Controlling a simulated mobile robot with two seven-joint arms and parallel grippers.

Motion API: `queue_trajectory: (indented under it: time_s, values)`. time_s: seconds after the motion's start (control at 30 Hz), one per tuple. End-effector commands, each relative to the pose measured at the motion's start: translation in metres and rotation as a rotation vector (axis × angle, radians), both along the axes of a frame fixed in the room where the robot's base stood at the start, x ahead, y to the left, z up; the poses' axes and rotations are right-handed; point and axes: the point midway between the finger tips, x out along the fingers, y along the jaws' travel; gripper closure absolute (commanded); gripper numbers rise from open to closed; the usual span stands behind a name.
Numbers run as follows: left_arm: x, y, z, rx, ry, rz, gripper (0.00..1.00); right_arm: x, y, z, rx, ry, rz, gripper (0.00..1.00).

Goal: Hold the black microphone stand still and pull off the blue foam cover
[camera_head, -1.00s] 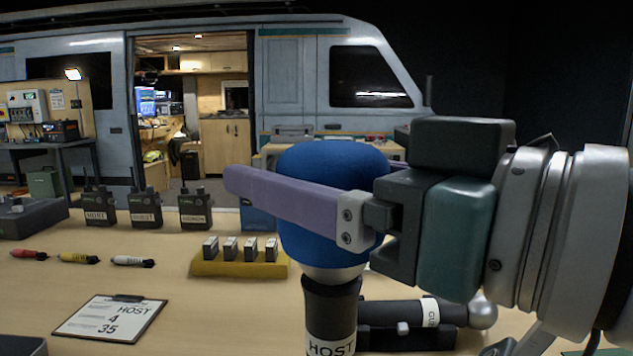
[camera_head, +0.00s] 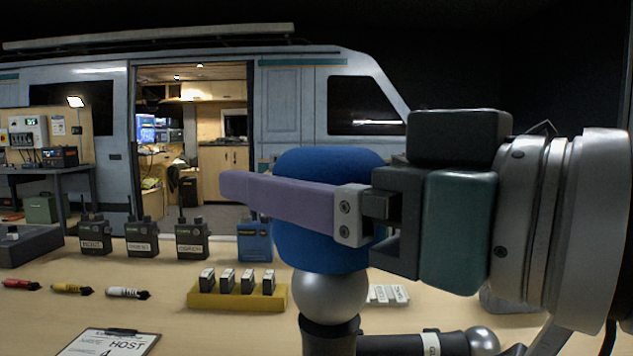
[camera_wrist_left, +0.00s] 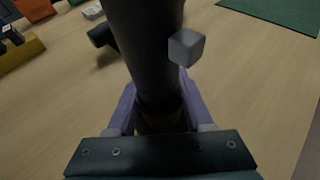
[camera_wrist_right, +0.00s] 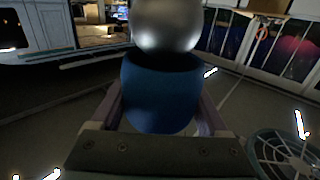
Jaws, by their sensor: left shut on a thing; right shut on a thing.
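The blue foam cover (camera_head: 325,250) is in my right gripper (camera_head: 232,186), which is shut around its sides from the right. The near finger crosses the cover's front; the far one is hidden in the head view. The microphone's silver ball head (camera_head: 330,300) shows bare just below the cover, above the black microphone stand (camera_head: 328,340). In the right wrist view the ball (camera_wrist_right: 168,25) sits at the cover's open end (camera_wrist_right: 158,95); I cannot tell whether they touch. In the left wrist view my left gripper (camera_wrist_left: 157,98) is shut on the black stand (camera_wrist_left: 145,45), which has a grey block on its side.
A second black microphone (camera_head: 430,344) lies right of the stand. A yellow holder (camera_head: 235,297) with several small packs is to the left. A clipboard (camera_head: 105,345), coloured markers and several radios (camera_head: 143,240) are further left. Bare table lies between them.

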Motion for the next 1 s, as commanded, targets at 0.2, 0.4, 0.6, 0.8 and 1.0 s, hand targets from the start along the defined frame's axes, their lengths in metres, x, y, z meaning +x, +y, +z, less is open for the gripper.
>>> queue_trajectory:
  time_s: [0.2, 0.4, 0.6, 0.8, 1.0]
  values:
    - [0.0, 0.0, 0.0, 0.001, 0.001, 0.0, 1.0, 0.0, 0.0, 0.001, 0.0, -0.001, 0.0, 0.89]
    - [0.0, 0.0, 0.0, 0.001, 0.001, 0.0, 1.0, 0.001, 0.0, 0.014, 0.002, -0.006, 0.0, 0.89]
    - [0.0, 0.0, 0.0, 0.001, 0.001, 0.0, 1.0, 0.0, 0.0, 0.026, 0.002, -0.003, -0.001, 0.89]
    - [0.0, 0.0, 0.0, 0.001, 0.001, 0.0, 1.0, 0.0, 0.0, 0.031, 0.0, -0.003, 0.0, 0.89]
    - [0.0, 0.0, 0.0, 0.001, 0.001, 0.0, 0.46, 0.0, 0.0, 0.03, 0.0, -0.001, 0.0, 0.89]
